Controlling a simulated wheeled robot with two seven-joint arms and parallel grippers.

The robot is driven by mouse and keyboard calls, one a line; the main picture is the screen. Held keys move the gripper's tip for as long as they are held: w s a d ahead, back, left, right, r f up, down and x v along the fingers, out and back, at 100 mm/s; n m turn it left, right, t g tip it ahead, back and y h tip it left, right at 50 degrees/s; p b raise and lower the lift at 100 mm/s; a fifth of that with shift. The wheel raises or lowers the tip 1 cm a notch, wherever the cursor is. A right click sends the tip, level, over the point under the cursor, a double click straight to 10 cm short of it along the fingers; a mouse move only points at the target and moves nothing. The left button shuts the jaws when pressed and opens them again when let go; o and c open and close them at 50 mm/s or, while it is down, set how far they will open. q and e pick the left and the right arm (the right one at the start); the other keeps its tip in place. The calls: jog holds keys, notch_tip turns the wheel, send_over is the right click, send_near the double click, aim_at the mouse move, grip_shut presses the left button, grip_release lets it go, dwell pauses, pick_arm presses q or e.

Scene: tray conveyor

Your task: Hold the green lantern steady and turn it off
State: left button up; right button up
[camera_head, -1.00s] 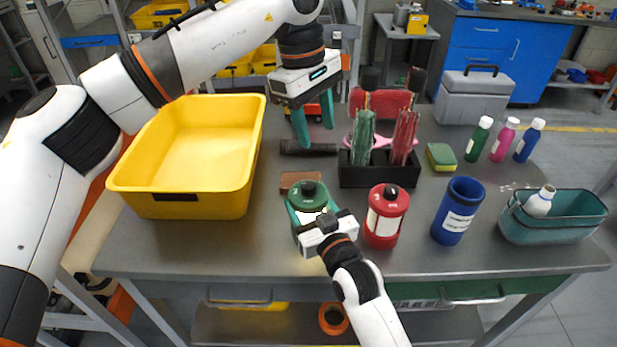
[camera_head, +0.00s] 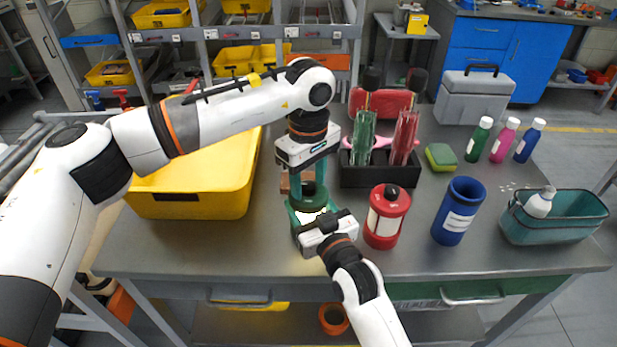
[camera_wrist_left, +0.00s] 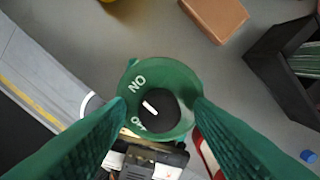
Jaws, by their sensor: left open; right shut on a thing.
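The green lantern (camera_head: 312,218) stands upright on the grey table. My right gripper (camera_head: 318,222) is shut on its body from the front. My left gripper (camera_head: 308,183) is open and points down just above the lantern, its green fingers on either side of the dark knob. In the left wrist view the lantern's green top (camera_wrist_left: 172,75) shows ON and OFF lettering, and a black knob (camera_wrist_left: 158,108) with a white mark sits between my open fingers. I cannot tell whether the fingers touch the knob. The red lantern (camera_head: 386,216) stands just to the right.
A yellow bin (camera_head: 195,205) stands at the left. A black holder (camera_head: 378,177) with brushes, a yellow-green sponge (camera_head: 440,157), a blue cylinder (camera_head: 457,211) and a teal basket (camera_head: 553,229) stand to the right. A brown block (camera_wrist_left: 214,15) lies behind the lantern.

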pick_arm(q)
jog(key=c, duration=1)
jog(key=shift+n, duration=0.4)
jog(key=n, duration=0.8)
jog(key=shift+n, duration=0.3)
jog(key=n, duration=0.4)
jog(key=shift+n, duration=2.2)
